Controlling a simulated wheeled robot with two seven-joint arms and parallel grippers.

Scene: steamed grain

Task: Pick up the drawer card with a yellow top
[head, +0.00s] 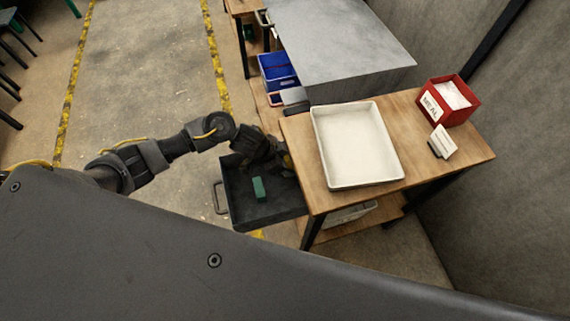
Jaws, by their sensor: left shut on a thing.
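A dark open drawer (262,215) with a handle at its left sticks out from the left side of the wooden table. My left gripper (281,158) is over the drawer's back corner, close to the table's edge. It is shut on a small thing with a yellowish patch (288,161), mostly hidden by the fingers. This looks like the yellow-topped card, but its shape is not clear. A green block (259,189) lies on the drawer floor, apart from the gripper. My right gripper is out of view.
A white tray (393,168) lies on the wooden table (459,151). A red box labelled MEAL (432,107) and a small white card on a dark stand (443,141) are to its right. A blue bin (272,66) sits beside the grey-topped unit (340,45).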

